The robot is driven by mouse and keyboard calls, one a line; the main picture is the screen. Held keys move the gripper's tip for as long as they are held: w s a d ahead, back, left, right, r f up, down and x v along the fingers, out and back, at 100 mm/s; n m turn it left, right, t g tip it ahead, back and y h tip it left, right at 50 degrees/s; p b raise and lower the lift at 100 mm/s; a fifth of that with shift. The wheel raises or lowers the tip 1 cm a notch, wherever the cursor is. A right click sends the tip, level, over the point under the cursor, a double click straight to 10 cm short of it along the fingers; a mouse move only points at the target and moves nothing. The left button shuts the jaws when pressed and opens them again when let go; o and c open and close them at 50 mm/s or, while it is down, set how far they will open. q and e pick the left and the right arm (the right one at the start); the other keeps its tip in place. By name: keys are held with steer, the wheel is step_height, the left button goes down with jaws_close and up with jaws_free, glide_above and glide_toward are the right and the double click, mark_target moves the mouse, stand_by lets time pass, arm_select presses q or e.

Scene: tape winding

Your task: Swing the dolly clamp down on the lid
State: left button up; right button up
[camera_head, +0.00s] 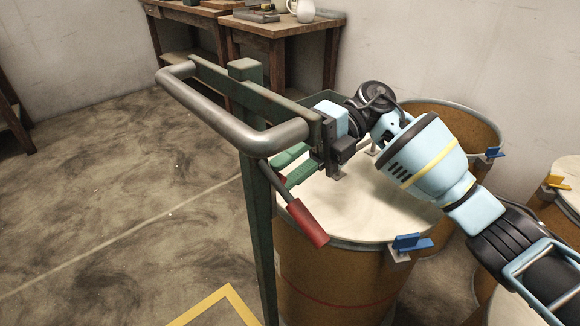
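The dolly has a green upright frame (259,215) and a bent grey metal handlebar (215,112) above the drum's near-left side. A lever with a red grip (307,223) hangs from it, slanting down in front of the lid. Green clamp parts (302,171) show beside the upright, over the lid. The pale round lid (350,212) lies on a brown drum (340,285). My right gripper (334,165) is at the end of the dolly's top bar, above the lid. Its fingers are partly hidden, and I cannot tell whether they grip anything. My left gripper is out of view.
A blue latch (411,243) sits on the drum's rim. Another drum (455,122) stands behind, and one with a yellow latch (557,182) stands at right. Wooden benches (275,28) line the back wall. The floor at left is clear, with a yellow marking (222,298) near the front.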

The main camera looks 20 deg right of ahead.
jaws_close()
stand_by(0.4)
